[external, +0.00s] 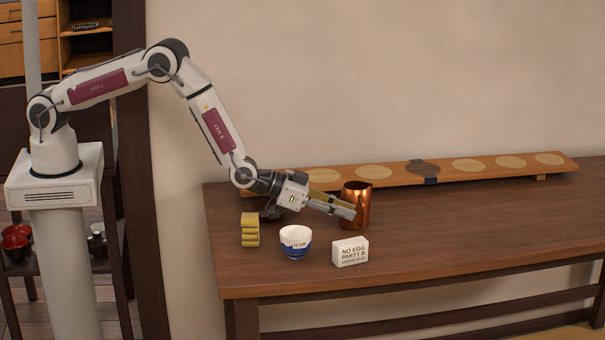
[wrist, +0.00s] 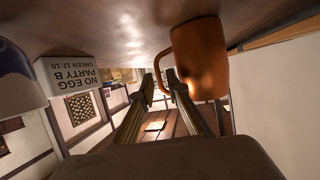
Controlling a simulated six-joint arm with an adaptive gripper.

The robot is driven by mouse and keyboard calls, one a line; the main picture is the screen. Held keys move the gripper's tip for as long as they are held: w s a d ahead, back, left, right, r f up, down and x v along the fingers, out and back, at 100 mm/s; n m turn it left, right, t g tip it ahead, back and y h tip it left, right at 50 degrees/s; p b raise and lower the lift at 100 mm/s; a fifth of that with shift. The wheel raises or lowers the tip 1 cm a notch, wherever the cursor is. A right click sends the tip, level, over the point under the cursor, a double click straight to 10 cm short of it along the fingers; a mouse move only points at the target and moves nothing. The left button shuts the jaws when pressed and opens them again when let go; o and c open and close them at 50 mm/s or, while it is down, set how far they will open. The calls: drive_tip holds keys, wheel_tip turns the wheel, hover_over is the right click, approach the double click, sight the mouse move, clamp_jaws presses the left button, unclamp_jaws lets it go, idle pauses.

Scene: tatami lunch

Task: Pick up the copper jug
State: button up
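The copper jug (external: 361,196) stands upright on the wooden table, and its shiny body also shows on the right in the wrist view (wrist: 203,60). In the wrist view its handle is on the left side of the body. My gripper (external: 343,207) reaches low over the table, with its fingertips at the jug's left side. In the wrist view my gripper's fingers (wrist: 159,80) are apart, one on each side of the handle's outer part. I see no clear grip on the handle, and exact contact cannot be told.
A white-and-blue cup (external: 295,242), a white "NO EGG PARTY B" block (external: 350,252) and a yellow stacked item (external: 250,230) stand near the front. A long wooden board with round pads (external: 390,178) lies behind the jug. The table's right side is clear.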

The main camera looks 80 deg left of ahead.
sight(363, 222)
drive_tip(key=shift+x, duration=2.55)
drive_tip(key=shift+d+r, duration=0.1)
drive_tip(key=shift+d, duration=0.05)
drive_tip(key=shift+w, duration=0.1)
clamp_jaws()
